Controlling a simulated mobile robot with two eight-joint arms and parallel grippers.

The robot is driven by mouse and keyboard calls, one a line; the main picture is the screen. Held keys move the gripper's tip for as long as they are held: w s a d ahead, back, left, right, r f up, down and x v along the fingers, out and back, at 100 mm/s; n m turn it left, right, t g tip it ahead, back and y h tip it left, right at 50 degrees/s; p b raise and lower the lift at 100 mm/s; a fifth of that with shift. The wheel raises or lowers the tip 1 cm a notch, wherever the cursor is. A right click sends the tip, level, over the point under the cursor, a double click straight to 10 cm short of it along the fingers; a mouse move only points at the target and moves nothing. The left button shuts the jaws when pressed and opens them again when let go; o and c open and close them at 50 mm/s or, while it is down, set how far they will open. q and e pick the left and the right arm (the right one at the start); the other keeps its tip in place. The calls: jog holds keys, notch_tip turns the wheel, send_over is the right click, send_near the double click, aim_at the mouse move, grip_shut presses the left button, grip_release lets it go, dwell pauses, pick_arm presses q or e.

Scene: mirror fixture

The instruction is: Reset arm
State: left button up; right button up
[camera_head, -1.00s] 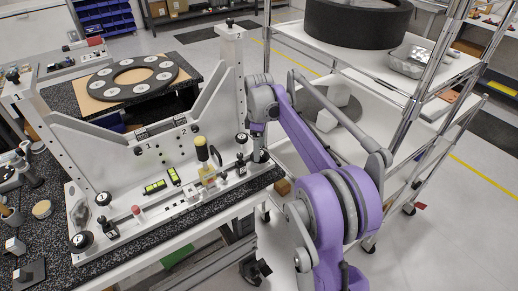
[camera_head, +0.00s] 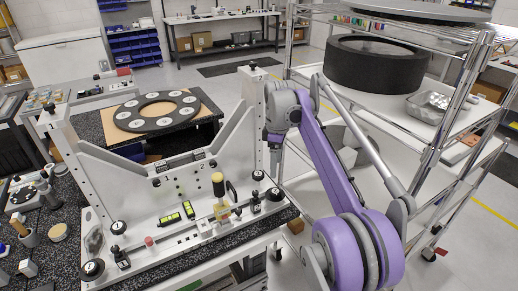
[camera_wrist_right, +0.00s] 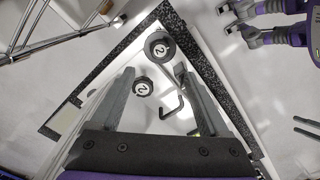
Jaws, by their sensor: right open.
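My right arm is purple and grey and reaches up from the lower right in the head view. Its gripper (camera_head: 275,165) points down beside the right post of the white mirror fixture (camera_head: 130,190), above the fixture's right corner. In the right wrist view the two grey fingers (camera_wrist_right: 156,78) are spread apart with nothing between them. Below them lie two black round knobs marked 2 (camera_wrist_right: 160,47) and a bent black hex key (camera_wrist_right: 172,107). The fingers look clear of these. My left gripper does not show in the head view.
A chrome wire shelf cart (camera_head: 455,110) with a thick black ring (camera_head: 375,65) stands right of my arm. A speckled bench holds a black ring with white discs (camera_head: 157,110) behind the fixture. Small tools line the left bench. Floor is open between bench and cart.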

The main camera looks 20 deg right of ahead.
jog(key=s+a+f+m+t, duration=0.2)
jog(key=s+a+m+t, duration=0.15)
jog(key=s+a, duration=0.65)
jog(key=s+a+f+m+t, duration=0.1)
jog(key=s+a+f+m, duration=0.1)
jog(key=s+f, duration=0.4)
jog(key=s+a+f+m+t, duration=0.1)
jog(key=s+a+f+m, duration=0.2)
jog(key=s+f, duration=0.3)
jog(key=s+m, duration=0.1)
jog(key=s, duration=0.4)
jog(key=shift+f, duration=0.25)
